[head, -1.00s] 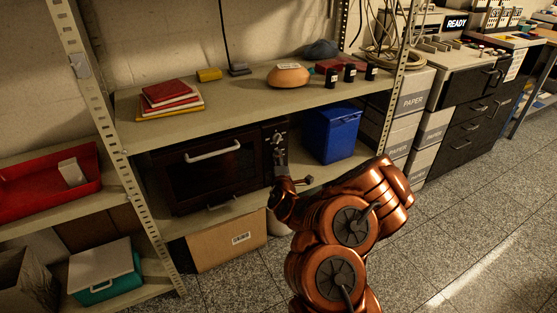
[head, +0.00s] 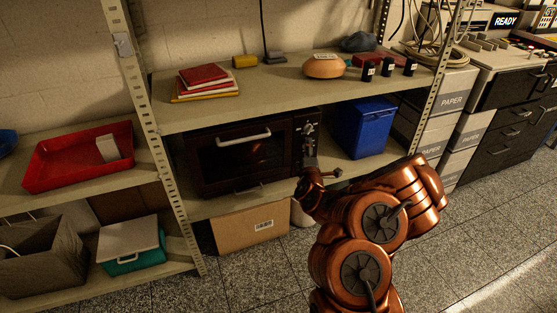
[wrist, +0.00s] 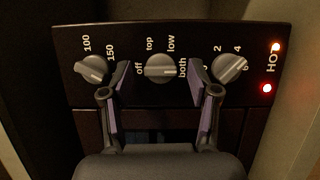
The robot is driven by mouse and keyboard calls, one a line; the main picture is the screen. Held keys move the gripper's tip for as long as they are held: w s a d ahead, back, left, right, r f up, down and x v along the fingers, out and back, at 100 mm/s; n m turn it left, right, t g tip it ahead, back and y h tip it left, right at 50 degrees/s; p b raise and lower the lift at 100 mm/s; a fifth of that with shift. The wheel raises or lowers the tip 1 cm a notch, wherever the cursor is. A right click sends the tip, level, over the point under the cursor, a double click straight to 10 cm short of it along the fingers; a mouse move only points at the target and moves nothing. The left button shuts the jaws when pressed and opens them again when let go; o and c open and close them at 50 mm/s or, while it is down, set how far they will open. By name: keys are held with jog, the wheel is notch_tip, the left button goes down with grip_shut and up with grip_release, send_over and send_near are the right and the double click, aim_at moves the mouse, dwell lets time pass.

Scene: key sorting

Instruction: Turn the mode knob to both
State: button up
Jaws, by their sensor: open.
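The mode knob (wrist: 160,69) is the grey middle dial on the oven's dark panel, with off, top, low and both printed around it. Its pale line lies level across the picture, along the off–both direction; I cannot tell which end is the pointer. My gripper (wrist: 158,72) is open, with one finger on each side of the mode knob and gaps showing, so it does not grip it. In the head view the oven (head: 232,160) stands on the middle shelf, and my gripper (head: 310,160) is in front of its control panel, largely hiding the lower part.
A temperature knob (wrist: 93,69) is left of my fingers and a timer knob (wrist: 230,67) is close by the right finger. A red lamp (wrist: 267,88) glows by HOT. A blue bin (head: 362,128) stands right of the oven, under the upper shelf (head: 215,108).

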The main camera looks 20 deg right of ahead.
jog(key=shift+s+d+m+t+y+b, duration=0.1)
jog(key=shift+d+m+t+y+b, duration=0.2)
jog(key=shift+m+y, duration=3.3)
jog(key=shift+w+d+m+t+y+b, duration=0.2)
jog(key=shift+m+y, duration=0.75)
jog(key=shift+m, duration=5.25)
jog(key=shift+s+d+m+t+y+b, duration=0.35)
jog(key=shift+m+y, duration=1.9)
jog(key=shift+m, duration=2.65)
jog(key=shift+w+a+n+g+p, duration=0.15)
jog(key=shift+n+g+p, duration=0.2)
jog(key=shift+n+p, duration=0.6)
